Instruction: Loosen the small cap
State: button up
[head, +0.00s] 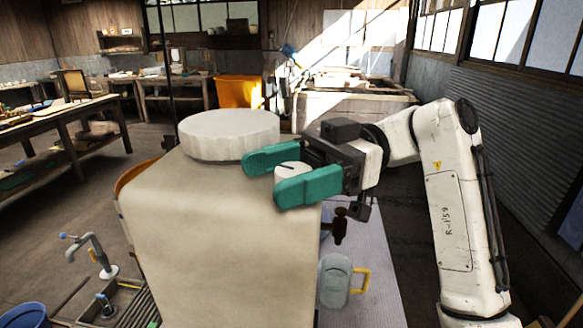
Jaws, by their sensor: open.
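A large beige container (225,245) stands in front of me in the head view. A wide, pale round cap (229,135) sits on its top. The small cap (290,168), pale with a dark slot, is on the top near the right edge. My gripper (268,178) reaches in from the right with two green fingers. The fingers are open, one on the far side and one on the near side of the small cap. The near finger hides the cap's lower part, and I cannot tell whether either finger touches it.
A brown tap (339,225) sticks out of the container's right side. A clear jug (334,281) with a yellow handle stands below it on a pale ribbed surface (371,290). A sink with a faucet (96,256) is at the left.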

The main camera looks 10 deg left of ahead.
jog(key=b+v, duration=0.1)
jog(key=v, duration=0.9)
jog(key=shift+w+d, duration=0.25)
jog(key=shift+d, duration=0.05)
